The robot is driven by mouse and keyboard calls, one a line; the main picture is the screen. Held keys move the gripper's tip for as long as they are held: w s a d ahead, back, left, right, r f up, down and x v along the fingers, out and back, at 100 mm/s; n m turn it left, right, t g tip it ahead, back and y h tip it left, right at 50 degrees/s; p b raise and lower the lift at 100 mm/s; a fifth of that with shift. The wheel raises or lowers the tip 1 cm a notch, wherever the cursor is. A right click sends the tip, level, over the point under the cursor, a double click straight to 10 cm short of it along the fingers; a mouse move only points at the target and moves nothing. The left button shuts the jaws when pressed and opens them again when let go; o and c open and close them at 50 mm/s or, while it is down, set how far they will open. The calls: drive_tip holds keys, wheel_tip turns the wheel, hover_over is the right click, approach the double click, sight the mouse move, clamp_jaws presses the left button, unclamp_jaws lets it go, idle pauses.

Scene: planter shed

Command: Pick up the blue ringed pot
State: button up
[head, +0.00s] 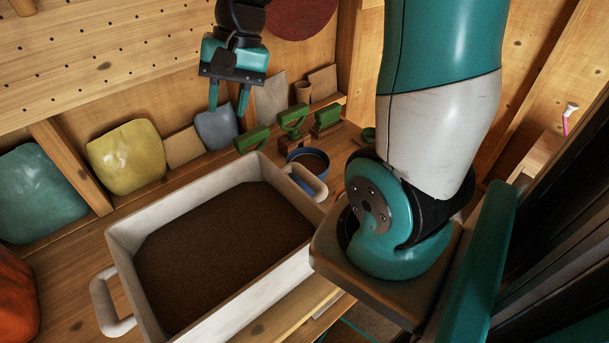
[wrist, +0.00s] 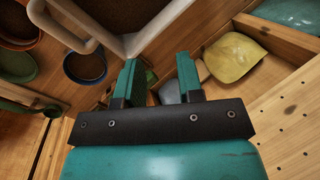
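The blue pot (wrist: 68,75) shows in the wrist view at the left, round and with dark soil inside. In the head view the blue pot (head: 318,172) stands on the bench just beyond the white trough's far handle, which hides part of it. My gripper (head: 228,101) is open and empty, raised above the back of the bench, to the left of the pot and well above it. In the wrist view my gripper (wrist: 158,78) shows its two teal fingers apart, with the pot off to their left.
A white soil-filled trough (head: 277,271) fills the middle of the bench. Green-handled tools (head: 293,122) stand near the pot. A blue-grey bag (head: 217,128) and a yellow bag (head: 126,157) lean at the back. A green pot (wrist: 15,68) stands near the blue one.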

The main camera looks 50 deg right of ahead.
drive_tip(key=s+d+f+m+t, duration=0.1)
drive_tip(key=s+d+f+m, duration=0.15)
drive_tip(key=d+m, duration=0.8)
drive_tip(key=s+d+f+m+t, duration=0.1)
drive_tip(key=d+f+m, duration=0.4)
drive_tip(key=d, duration=1)
drive_tip(key=shift+m, duration=0.55)
drive_tip(key=shift+s+p+x, duration=0.15)
drive_tip(key=shift+p+x, duration=0.75)
drive_tip(key=shift+x, duration=1.8)
drive_tip(key=shift+s+p+x, duration=0.2)
drive_tip(key=shift+p+x, duration=0.65)
drive_tip(key=shift+x, duration=1.85)
drive_tip(key=shift+s+p+x, duration=0.15)
drive_tip(key=shift+p+x, duration=0.75)
drive_tip(key=shift+x, duration=1.85)
drive_tip(key=shift+a, duration=0.2)
clamp_jaws()
